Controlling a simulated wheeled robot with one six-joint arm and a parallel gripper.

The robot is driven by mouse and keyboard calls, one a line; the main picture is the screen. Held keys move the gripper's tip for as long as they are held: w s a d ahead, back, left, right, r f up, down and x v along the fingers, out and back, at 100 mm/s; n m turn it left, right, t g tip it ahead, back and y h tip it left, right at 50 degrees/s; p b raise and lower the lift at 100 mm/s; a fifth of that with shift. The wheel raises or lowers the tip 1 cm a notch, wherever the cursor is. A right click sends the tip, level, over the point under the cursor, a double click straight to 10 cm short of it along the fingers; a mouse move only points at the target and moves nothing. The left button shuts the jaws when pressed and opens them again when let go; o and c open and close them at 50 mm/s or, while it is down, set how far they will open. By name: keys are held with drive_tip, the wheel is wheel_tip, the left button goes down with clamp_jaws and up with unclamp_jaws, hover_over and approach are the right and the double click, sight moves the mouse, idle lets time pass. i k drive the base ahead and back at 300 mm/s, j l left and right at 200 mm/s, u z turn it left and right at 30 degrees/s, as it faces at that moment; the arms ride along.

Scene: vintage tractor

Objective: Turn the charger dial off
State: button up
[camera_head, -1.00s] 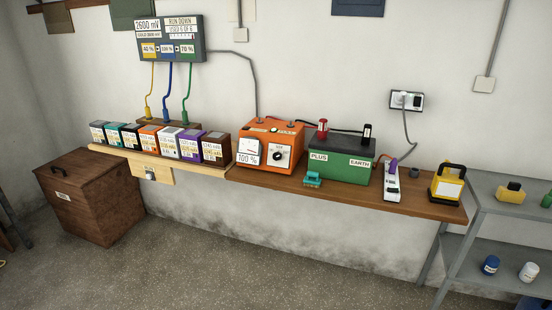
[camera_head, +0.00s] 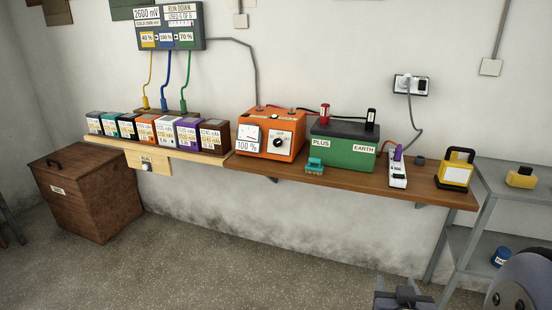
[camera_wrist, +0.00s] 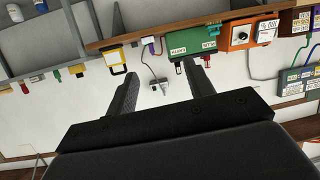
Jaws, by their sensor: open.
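The orange charger (camera_head: 255,150) stands on the wooden shelf against the wall. Its black round dial (camera_head: 279,142) sits on a white plate on the front, beside a meter marked 100 %. The dial's pointer is too small to read. In the wrist view, which is upside down, the charger (camera_wrist: 261,42) is at the upper right and its dial (camera_wrist: 241,36) faces me. My gripper (camera_head: 403,296) shows at the bottom right of the head view, well away from the charger. In the wrist view my gripper (camera_wrist: 152,76) is open and empty.
A green battery (camera_head: 341,148) with red and black terminals stands right of the charger. A teal clip-like item (camera_head: 314,165) lies before it. Several small batteries (camera_head: 145,130) stand left. A power strip (camera_head: 397,172) and yellow lamp (camera_head: 455,171) are to the right. Floor in front is clear.

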sight(277, 143)
drive_tip(key=i+j, duration=0.9)
drive_tip(key=i+j+z, duration=0.1)
drive_tip(key=i+j, duration=0.8)
drive_tip(key=i, duration=0.25)
